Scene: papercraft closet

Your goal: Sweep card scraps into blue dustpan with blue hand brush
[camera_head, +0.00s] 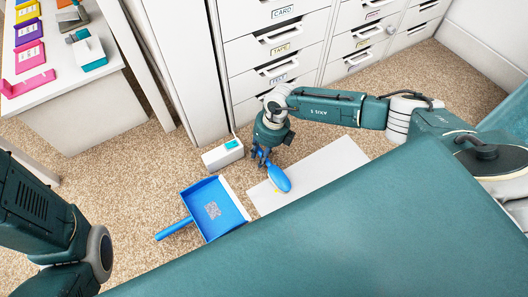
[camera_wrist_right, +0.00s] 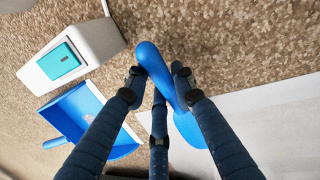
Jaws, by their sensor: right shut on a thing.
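The blue hand brush (camera_head: 279,180) is in my right gripper (camera_head: 262,157), over the left part of a pale flat sheet on the carpet. In the right wrist view the fingers (camera_wrist_right: 160,88) close around the brush handle (camera_wrist_right: 152,62). The blue dustpan (camera_head: 226,222) lies on the carpet left of the brush, its pale lip toward the sheet and its handle pointing left. A grey speckled patch (camera_head: 212,210) shows inside the pan; I cannot tell whether it is scraps or a marking. A small yellowish bit shows beside the brush head. My left gripper is out of view.
The pale sheet (camera_head: 325,172) lies right of the dustpan. A white box with a teal top (camera_head: 222,155) stands behind the pan. White drawer cabinets (camera_head: 270,50) line the back. A table (camera_head: 95,105) with coloured items is at upper left. Open carpet lies left.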

